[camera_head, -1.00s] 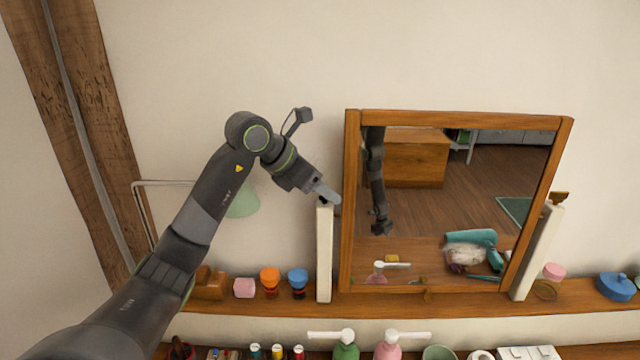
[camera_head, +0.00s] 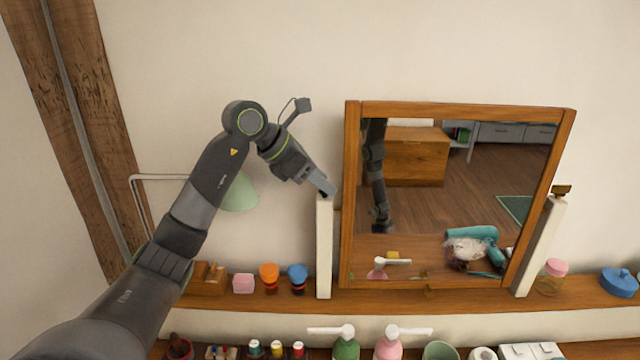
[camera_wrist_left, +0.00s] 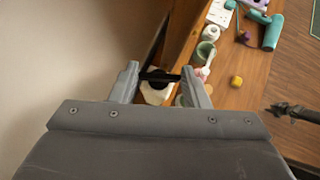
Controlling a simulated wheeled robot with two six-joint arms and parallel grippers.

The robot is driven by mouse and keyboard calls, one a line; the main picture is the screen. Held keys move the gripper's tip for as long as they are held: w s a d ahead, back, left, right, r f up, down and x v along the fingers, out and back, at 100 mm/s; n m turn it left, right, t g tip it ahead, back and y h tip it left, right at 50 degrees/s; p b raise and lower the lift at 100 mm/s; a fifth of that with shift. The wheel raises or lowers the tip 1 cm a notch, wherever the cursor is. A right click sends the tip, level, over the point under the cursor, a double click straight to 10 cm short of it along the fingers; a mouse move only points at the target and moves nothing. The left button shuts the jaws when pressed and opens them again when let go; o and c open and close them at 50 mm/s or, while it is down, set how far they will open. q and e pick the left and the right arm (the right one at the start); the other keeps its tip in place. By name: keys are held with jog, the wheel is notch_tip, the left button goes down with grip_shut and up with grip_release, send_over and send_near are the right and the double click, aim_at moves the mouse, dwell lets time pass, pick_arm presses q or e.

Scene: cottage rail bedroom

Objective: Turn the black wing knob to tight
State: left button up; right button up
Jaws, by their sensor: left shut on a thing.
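My left gripper (camera_head: 325,189) is at the top of the white left post (camera_head: 324,250) beside the mirror's wooden frame (camera_head: 348,200). In the left wrist view, its two fingers (camera_wrist_left: 160,84) stand on either side of the black wing knob (camera_wrist_left: 160,75), a dark bar spanning the gap, and are shut on it. In the head view the knob is hidden by the fingers. The white post top shows just below the knob in the wrist view.
The mirror (camera_head: 470,160) reflects an arm. A brass-coloured knob (camera_head: 561,190) tops the right post (camera_head: 540,245). The wooden shelf (camera_head: 400,302) holds orange (camera_head: 269,278) and blue (camera_head: 298,278) items and a jar (camera_head: 551,277). A green lamp (camera_head: 240,193) stands behind my arm.

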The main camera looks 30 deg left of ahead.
pick_arm(q)
jog(key=shift+w+a+m+g+h+b, duration=0.1)
jog(key=shift+m+g+h+b, duration=0.5)
jog(key=shift+m, duration=0.6)
jog(key=shift+w+m+g+h, duration=0.1)
jog(key=shift+m+g+h, duration=0.4)
jog(key=shift+m+g, duration=0.75)
jog(key=shift+m, duration=0.35)
jog(key=o, duration=1)
jog(key=shift+a, duration=0.1)
jog(key=shift+a+r+b, duration=0.25)
jog(key=shift+b, duration=0.05)
jog(key=b+v, duration=0.2)
jog(key=v, duration=0.4)
jog(key=shift+a+r, duration=0.25)
jog(key=shift+r, duration=0.05)
